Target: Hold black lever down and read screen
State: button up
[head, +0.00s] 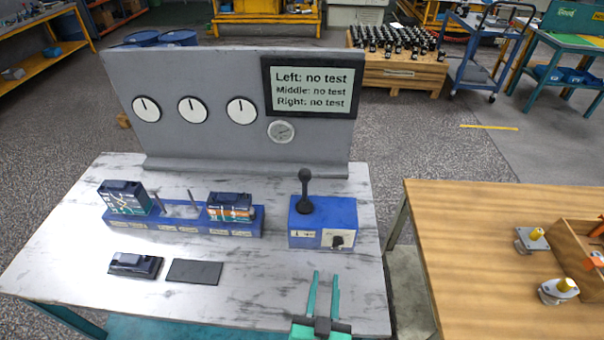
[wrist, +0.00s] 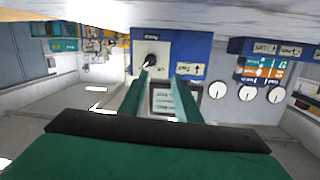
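The black lever (head: 305,186) stands upright with a round knob on top of a blue box (head: 308,215) at the right of the marble-topped table. The box front has a white panel with a small black knob (head: 337,242). The screen (head: 311,88) on the grey panel reads "Left: no test, Middle: no test, Right: no test". My gripper (head: 324,280) has green fingers, apart and empty, in front of the box and pointing at it. The wrist view is upside down and shows the fingers (wrist: 161,100) before the blue box (wrist: 200,48); the lever is not seen there.
Three dials and a small gauge (head: 281,131) are on the grey panel. A wooden table (head: 480,260) stands at the right.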

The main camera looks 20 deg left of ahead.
aim_at(303, 173)
jog(key=w+a+r+n+y, duration=0.1)
jog(key=w+a+r, duration=0.2)
jog(key=w+r, duration=0.1)
jog(key=w+a+r+n+y, duration=0.1)
jog(key=w+a+r+y, duration=0.1)
jog(key=w+r, duration=0.3)
jog(key=w+a+r+n+y, duration=0.2)
jog(key=w+a+r, duration=0.2)
jog(key=w, duration=0.1)
jog(key=shift+a+r, duration=0.2)
jog(key=shift+a, duration=0.05)
jog(key=x, duration=1)
jog(key=shift+f, duration=0.15)
